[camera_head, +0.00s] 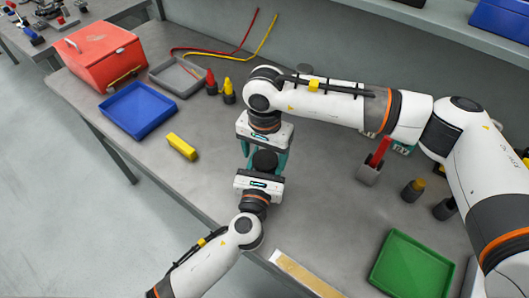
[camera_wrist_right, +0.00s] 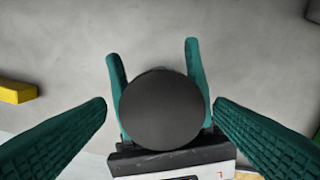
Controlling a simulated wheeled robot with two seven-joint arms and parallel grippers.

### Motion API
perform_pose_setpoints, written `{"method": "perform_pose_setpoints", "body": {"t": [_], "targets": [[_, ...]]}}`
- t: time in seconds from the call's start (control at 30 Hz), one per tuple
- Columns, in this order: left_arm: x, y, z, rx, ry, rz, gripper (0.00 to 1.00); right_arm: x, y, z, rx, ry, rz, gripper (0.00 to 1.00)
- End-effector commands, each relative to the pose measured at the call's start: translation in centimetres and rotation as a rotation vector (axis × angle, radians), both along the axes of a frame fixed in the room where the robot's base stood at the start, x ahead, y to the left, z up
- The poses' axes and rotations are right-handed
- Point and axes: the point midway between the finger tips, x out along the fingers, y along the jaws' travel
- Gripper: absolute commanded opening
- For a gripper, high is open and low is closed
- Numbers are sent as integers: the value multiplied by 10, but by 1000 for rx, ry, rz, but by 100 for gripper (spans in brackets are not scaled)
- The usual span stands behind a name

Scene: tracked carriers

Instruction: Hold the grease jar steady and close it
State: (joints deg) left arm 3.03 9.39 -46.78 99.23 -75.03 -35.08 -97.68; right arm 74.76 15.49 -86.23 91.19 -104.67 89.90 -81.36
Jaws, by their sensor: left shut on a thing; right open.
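The grease jar shows as a round black top (camera_wrist_right: 162,108) in the right wrist view and as a dark shape (camera_head: 264,160) between my grippers in the head view. My left gripper (camera_head: 266,164) is shut on the jar, its teal fingers on either side of it; they also show behind the black top in the wrist view. My right gripper (camera_head: 266,153) is open. In the wrist view its fingers stand apart left and right of the black top, with gaps on both sides. The jar's body is hidden under the top, so I cannot tell how the lid sits.
On the grey bench are a yellow block (camera_head: 181,146), a blue tray (camera_head: 138,110), a red box (camera_head: 99,57), a grey tray (camera_head: 178,77) and a green tray (camera_head: 411,265). A grey holder (camera_head: 368,174) with a red piece stands right. Bare bench lies around the jar.

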Motion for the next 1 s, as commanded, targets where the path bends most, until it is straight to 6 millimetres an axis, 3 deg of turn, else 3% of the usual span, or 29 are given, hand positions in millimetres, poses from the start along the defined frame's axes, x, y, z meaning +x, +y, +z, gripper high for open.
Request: {"method": "perform_pose_setpoints", "body": {"t": [0.3, 0.6, 0.67, 0.83, 1.0], "targets": [[0, 1, 0, 0, -1, 1, 0, 1, 0, 38, 0, -2, -1, 77], [0, 1, 0, 0, -1, 1, 0, 0, 0, 44, 0, 0, 0, 77], [0, 1, 0, 0, -1, 1, 0, 0, 0, 46, 1, -1, 6, 73], [0, 1, 0, 0, -1, 1, 0, 1, -1, 72, 1, -4, 131, 73], [0, 1, 0, 0, -1, 1, 0, 0, -1, 79, -1, 0, 175, 73]]}}
